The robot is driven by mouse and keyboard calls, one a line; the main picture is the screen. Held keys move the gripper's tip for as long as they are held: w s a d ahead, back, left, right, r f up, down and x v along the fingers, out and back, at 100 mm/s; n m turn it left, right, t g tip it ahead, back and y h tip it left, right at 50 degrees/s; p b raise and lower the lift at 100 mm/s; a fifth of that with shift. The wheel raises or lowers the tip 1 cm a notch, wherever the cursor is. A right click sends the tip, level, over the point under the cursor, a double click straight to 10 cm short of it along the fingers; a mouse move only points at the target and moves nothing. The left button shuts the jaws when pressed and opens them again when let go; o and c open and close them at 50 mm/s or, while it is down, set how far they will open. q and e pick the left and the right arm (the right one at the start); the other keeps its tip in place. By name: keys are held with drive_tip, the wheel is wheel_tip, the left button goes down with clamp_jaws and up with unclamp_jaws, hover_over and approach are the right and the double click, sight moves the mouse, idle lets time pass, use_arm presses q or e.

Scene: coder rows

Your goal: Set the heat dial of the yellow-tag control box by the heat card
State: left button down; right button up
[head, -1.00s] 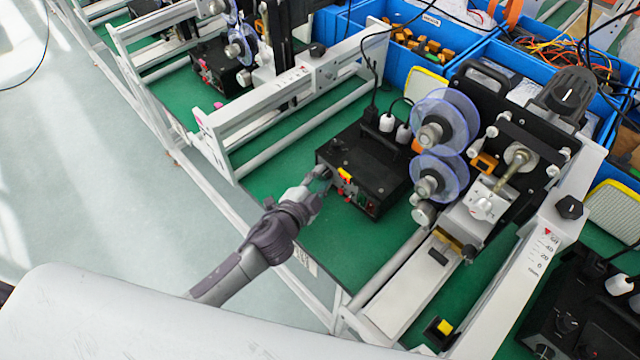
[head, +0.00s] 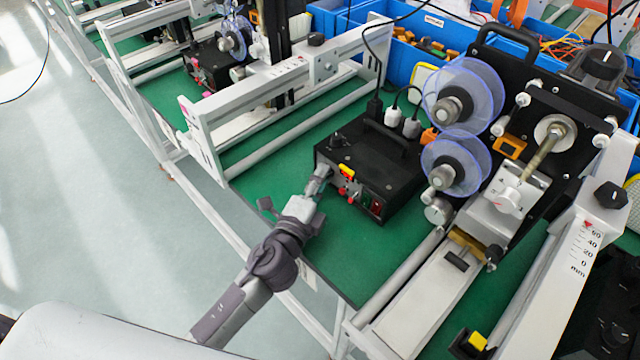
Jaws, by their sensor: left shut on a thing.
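The black control box (head: 375,150) with the yellow tag (head: 347,171) on its front stands on the green bench top, middle of the head view. Its front also carries small red parts and a switch. My left gripper (head: 318,182) is at the left end of this front, its fingers shut on what looks like the heat dial. The fingers hide the dial, so its setting cannot be read. I cannot make out a heat card. My right gripper is not in view.
The clear-blue reels (head: 464,98) and coder machine stand right of the box. A white rail frame (head: 290,90) is behind it on the left. Another control box (head: 208,65) sits farther back. Blue bins (head: 400,65) line the back. Green bench top is free before the box.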

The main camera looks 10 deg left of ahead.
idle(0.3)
use_arm(q)
drive_tip(key=c, duration=1.2)
unclamp_jaws()
drive_tip(key=shift+o, duration=0.2)
drive_tip(key=s, duration=0.4)
drive_tip(key=s+a, duration=0.1)
drive_tip(key=s, duration=0.3)
drive_tip(key=s+a, duration=0.1)
drive_tip(key=s, duration=0.2)
drive_tip(key=shift+s+a+f, duration=0.1)
drive_tip(key=shift+s+f, duration=0.1)
drive_tip(key=shift+s, duration=0.2)
